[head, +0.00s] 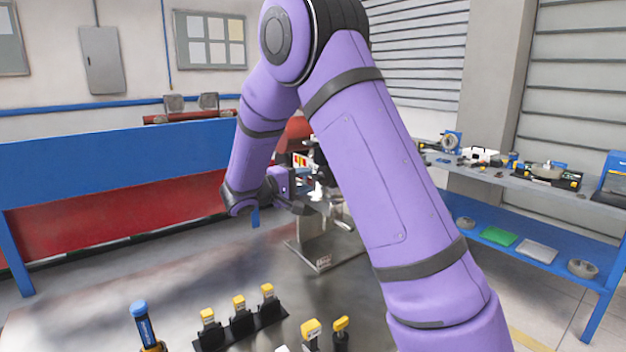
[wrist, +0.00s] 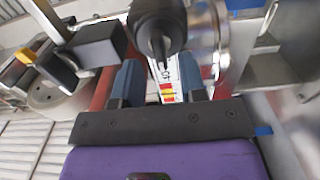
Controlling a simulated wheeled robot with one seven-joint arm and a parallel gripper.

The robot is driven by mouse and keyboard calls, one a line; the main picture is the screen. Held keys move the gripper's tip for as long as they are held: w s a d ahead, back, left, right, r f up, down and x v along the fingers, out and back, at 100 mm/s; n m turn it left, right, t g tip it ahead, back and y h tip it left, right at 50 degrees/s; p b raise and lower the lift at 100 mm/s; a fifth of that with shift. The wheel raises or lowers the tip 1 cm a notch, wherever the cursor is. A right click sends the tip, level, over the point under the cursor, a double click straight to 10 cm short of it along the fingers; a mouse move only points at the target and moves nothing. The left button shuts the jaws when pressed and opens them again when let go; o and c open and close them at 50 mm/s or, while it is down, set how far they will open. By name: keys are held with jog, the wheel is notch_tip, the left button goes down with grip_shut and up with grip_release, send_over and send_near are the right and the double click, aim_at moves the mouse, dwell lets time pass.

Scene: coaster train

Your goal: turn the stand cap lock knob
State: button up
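A metal stand (head: 318,250) is on the workbench, partly hidden behind my arm in the head view. In the wrist view a round black knob (wrist: 158,22) with a narrow dark tip faces me, just beyond my fingertips and roughly centred between them. I cannot tell for sure that it is the cap lock knob. My gripper (wrist: 159,85) has its two blue-grey fingers apart, with a white strip with red and yellow marks (wrist: 168,92) showing between them. No grip on the knob shows. In the head view my gripper (head: 298,207) is beside the stand, small and partly unclear.
A shiny metal cylinder (wrist: 207,35) is close right of the knob, and a black block (wrist: 95,45) is to its left. Several yellow-topped black items (head: 239,315) and a blue-handled tool (head: 143,325) stand at the bench's near edge. Bare bench (head: 120,285) lies left.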

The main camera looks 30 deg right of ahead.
aim_at(313, 178)
jog(key=shift+d, duration=1.55)
jog(key=c, duration=0.6)
jog(key=shift+c, duration=0.2)
